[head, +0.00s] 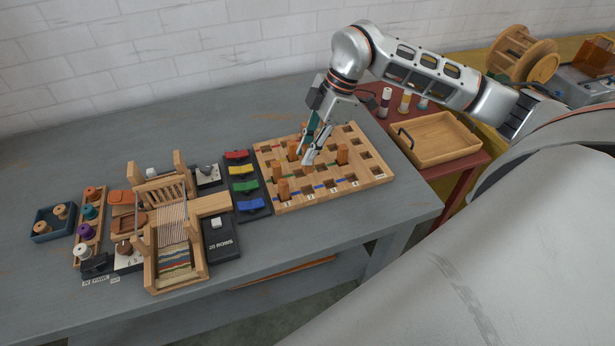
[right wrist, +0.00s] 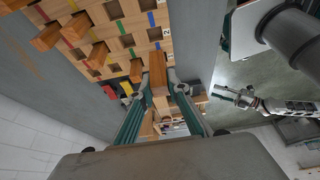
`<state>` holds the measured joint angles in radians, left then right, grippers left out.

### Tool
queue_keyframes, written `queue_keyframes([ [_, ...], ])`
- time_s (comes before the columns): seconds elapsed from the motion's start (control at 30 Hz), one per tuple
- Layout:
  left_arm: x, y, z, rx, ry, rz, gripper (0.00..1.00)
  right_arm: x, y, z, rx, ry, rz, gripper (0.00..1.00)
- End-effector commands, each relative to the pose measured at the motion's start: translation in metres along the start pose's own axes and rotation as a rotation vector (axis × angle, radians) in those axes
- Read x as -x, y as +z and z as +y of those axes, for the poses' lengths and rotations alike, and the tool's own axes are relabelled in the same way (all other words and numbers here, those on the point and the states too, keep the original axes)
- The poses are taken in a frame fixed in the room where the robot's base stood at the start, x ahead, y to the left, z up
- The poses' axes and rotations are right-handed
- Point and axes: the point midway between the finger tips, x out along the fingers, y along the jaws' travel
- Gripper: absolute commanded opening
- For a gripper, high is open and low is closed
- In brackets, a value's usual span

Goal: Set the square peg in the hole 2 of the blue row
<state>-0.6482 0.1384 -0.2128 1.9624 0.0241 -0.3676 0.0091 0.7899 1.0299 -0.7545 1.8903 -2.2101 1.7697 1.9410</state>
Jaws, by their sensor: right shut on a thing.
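The wooden peg board (head: 372,177) lies on the grey table, with coloured lines along its rows and numbers at the front edge. Other pegs (head: 342,154) stand farther back. My right gripper (head: 308,160) is over the middle of the board, pointing down. In the right wrist view it is shut on a square wooden peg (right wrist: 157,72), with the board (right wrist: 178,40) beyond. The peg's lower end is hard to see in the head view. My left gripper (right wrist: 228,94) shows small in the wrist view.
A panel with red, yellow, green and blue switches (head: 250,204) stands left of the board, then a small loom (head: 165,269) and spools (head: 88,212). A wooden tray (head: 440,157) is on the red side table at right. The table's front right is clear.

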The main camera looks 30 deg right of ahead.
Motion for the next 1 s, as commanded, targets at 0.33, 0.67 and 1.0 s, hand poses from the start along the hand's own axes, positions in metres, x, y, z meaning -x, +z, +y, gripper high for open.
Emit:
queue_keyframes([
  [0.33,0.001,-0.002,0.0,0.0,0.0,0.001,0.4,-0.047,0.019,0.0,0.0,0.0,0.0,0.03],
  [0.67,0.002,-0.004,-0.001,0.0,0.0,0.0,0.4,-0.08,0.033,-0.002,-0.001,-0.003,0.0,0.03],
  [1.0,0.002,-0.003,-0.001,-0.001,0.0,0.0,0.4,-0.087,0.036,-0.001,0.0,0.0,0.0,0.03],
])
